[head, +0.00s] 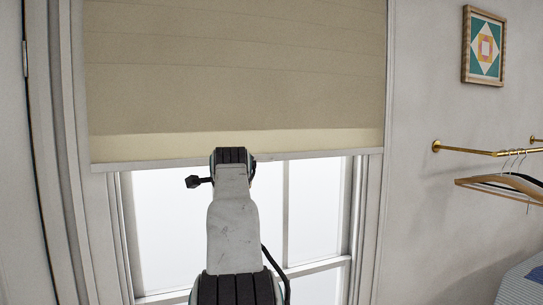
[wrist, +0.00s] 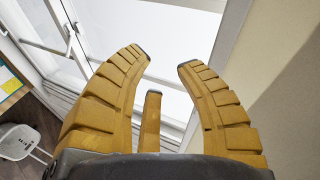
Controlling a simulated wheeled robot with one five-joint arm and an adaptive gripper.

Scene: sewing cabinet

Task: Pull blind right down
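The beige blind (head: 235,80) covers the upper part of the window in the head view. Its pale bottom bar (head: 120,166) hangs roughly level, with bare glass below. My arm stands in front of the middle of the bar and hides part of it; my gripper's fingers are not clear there. In the wrist view my gripper (wrist: 162,60) has its yellow fingers spread apart, with nothing between them but bright window behind. The blind (wrist: 285,80) fills the right side of that view, turned sideways. The right finger overlaps its white bottom bar (wrist: 230,35); I cannot tell whether they touch.
The window frame (head: 367,215) borders the glass. On the right wall are a brass rail (head: 470,150) with hangers (head: 500,185) and a framed picture (head: 483,46). The wrist view shows a grey seat-like object (wrist: 20,140) on a dark floor at lower left.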

